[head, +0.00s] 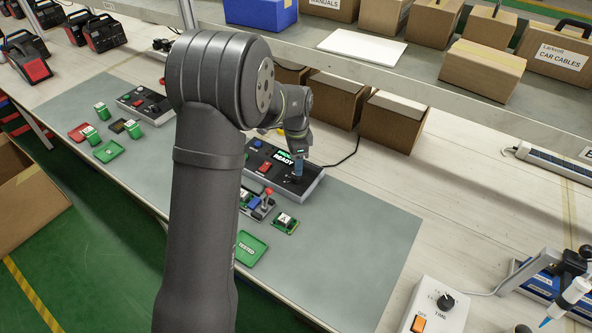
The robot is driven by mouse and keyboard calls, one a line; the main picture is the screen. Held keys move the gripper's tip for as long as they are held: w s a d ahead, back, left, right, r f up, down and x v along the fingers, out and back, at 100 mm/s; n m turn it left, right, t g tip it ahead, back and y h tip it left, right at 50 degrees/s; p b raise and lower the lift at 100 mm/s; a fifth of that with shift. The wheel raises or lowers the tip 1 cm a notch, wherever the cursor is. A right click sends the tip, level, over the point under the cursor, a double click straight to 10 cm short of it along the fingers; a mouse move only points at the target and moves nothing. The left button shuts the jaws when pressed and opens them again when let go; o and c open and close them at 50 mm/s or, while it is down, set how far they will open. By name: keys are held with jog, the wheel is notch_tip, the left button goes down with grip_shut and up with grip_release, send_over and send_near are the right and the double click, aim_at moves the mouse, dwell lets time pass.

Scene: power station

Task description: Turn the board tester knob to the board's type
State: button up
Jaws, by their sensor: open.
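The board tester (315,188) is a dark box on the grey mat, right of my arm. Its lit screen (285,158) reads "READY" under a green line that I cannot make out. A red button (264,168) and a blue button (256,144) show on its top. A green board (285,223) marked "A" lies in front of the tester.
A red-tipped lever (267,193) stands on a fixture beside the board. A green "TESTED" tray (250,249) lies in front. A second dark box (143,103) and several boards lie left. A timer box (437,308) stands right. Cartons (395,121) and a shelf stand behind.

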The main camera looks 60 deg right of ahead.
aim_at(296, 178)
notch_tip(296, 178, up, 12)
jog(key=shift+f, duration=0.15)
dwell(0.3)
notch_tip(296, 178, down, 18)
jog(key=shift+r, duration=0.25)
dwell(0.3)
